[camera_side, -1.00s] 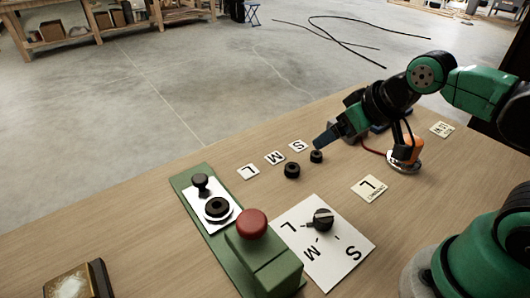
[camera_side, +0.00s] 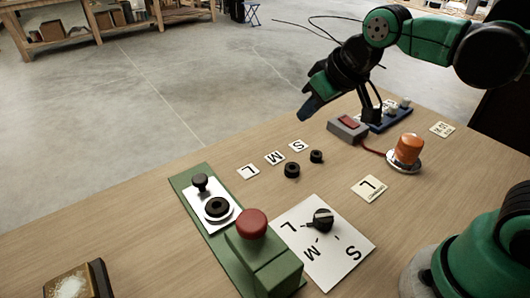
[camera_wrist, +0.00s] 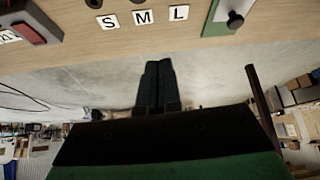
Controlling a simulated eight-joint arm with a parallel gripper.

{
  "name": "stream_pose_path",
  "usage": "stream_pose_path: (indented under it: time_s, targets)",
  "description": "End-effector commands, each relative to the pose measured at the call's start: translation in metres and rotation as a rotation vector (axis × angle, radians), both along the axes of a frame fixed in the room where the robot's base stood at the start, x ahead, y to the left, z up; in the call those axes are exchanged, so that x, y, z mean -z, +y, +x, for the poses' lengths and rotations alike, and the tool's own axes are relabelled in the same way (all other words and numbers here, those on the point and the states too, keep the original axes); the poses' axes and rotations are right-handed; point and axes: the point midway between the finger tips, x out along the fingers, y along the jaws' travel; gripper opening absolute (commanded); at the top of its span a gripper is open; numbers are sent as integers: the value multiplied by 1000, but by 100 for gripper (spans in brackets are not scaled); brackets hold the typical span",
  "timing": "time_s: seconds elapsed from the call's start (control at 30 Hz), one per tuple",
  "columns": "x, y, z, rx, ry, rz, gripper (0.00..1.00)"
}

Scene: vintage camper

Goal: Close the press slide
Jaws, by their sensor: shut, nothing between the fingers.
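The press is a long green base (camera_side: 190,190) with a white slide plate (camera_side: 201,207) on it. The plate carries a small black knob (camera_side: 200,182) at its far end and a black ring (camera_side: 217,208). A green block with a red button (camera_side: 252,223) stands at the near end, apart from the ring. Part of the press with the knob (camera_wrist: 235,20) shows at the upper right of the wrist view. My gripper (camera_side: 306,115) is shut and empty, raised beyond the far table edge, away from the press. Its fingers (camera_wrist: 158,64) are together in the wrist view.
Cards S (camera_side: 298,146), M (camera_side: 274,158) and L (camera_side: 248,171) lie near two black rings (camera_side: 292,170). A dial card (camera_side: 340,255) lies right of the press. A red switch box (camera_side: 348,128) and an orange lamp (camera_side: 408,150) stand at the right.

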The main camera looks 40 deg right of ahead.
Motion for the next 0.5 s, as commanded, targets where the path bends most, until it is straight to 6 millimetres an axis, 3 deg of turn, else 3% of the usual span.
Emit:
stream_pose_path:
  time_s: [0.1,0.23,0.5]
  targets:
    - [-12,28,37,-74,45,-6,0]
    - [-14,63,72,-150,91,-16,0]
    - [15,140,125,-292,179,-44,0]
